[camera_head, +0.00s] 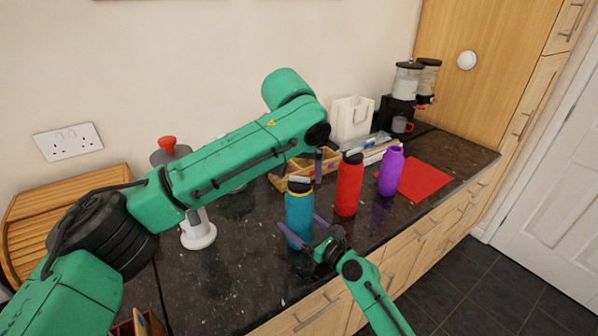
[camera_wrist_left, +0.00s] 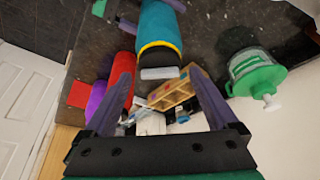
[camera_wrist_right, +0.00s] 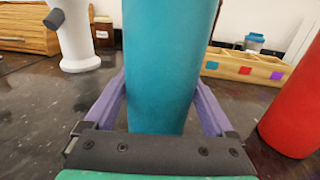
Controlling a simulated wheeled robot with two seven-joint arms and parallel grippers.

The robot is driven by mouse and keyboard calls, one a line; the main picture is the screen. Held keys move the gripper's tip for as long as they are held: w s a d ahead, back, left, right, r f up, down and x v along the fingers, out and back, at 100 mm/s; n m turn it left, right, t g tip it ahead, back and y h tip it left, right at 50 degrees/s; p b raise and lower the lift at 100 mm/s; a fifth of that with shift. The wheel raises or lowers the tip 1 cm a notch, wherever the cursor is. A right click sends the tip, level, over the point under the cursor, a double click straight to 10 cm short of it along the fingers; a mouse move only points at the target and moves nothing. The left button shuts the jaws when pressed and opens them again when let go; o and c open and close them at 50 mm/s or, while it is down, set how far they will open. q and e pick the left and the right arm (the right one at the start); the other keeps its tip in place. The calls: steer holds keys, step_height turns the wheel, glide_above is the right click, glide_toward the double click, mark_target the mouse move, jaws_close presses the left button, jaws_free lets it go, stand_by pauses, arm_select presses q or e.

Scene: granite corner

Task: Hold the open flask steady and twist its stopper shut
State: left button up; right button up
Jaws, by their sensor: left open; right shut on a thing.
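The teal flask (camera_head: 298,214) stands upright on the dark counter. A black stopper (camera_head: 300,184) with a grey top sits on it above a yellow ring (camera_wrist_left: 158,45). My right gripper (camera_head: 302,232) is shut around the teal flask's body, one finger on each side, also seen in the right wrist view (camera_wrist_right: 162,95). My left gripper (camera_head: 319,163) is open above the flask, mostly hidden by my own arm. In the left wrist view the stopper (camera_wrist_left: 160,62) shows between its spread fingers, apart from both.
A red flask (camera_head: 349,187) stands close right of the teal one, with a purple flask (camera_head: 391,172) beyond it. A wooden compartment box (camera_wrist_left: 172,92) is behind. A green-lidded jar (camera_wrist_left: 256,72) and a white stand (camera_head: 198,232) are nearby. A red mat (camera_head: 426,181) lies right.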

arm_select(q)
steer(key=c, duration=1.4)
steer(key=shift+n, duration=0.4)
steer(key=n+y, duration=0.1)
steer(key=n, duration=0.2)
steer(key=shift+d+n+y, duration=0.25)
steer(key=shift+n+y, duration=0.05)
steer(key=shift+y, duration=0.1)
steer(key=shift+w+d+r+n+y, duration=0.1)
steer(key=shift+n+y, duration=0.3)
steer(key=shift+n, duration=0.75)
steer(key=shift+d+n+y, duration=0.1)
steer(key=shift+n+y, duration=0.3)
steer(key=shift+n, duration=0.75)
arm_select(e)
steer(key=shift+f, duration=0.1)
arm_select(q)
steer(key=shift+g, duration=0.3)
steer(key=o, duration=1.4)
steer(key=shift+a, duration=0.1)
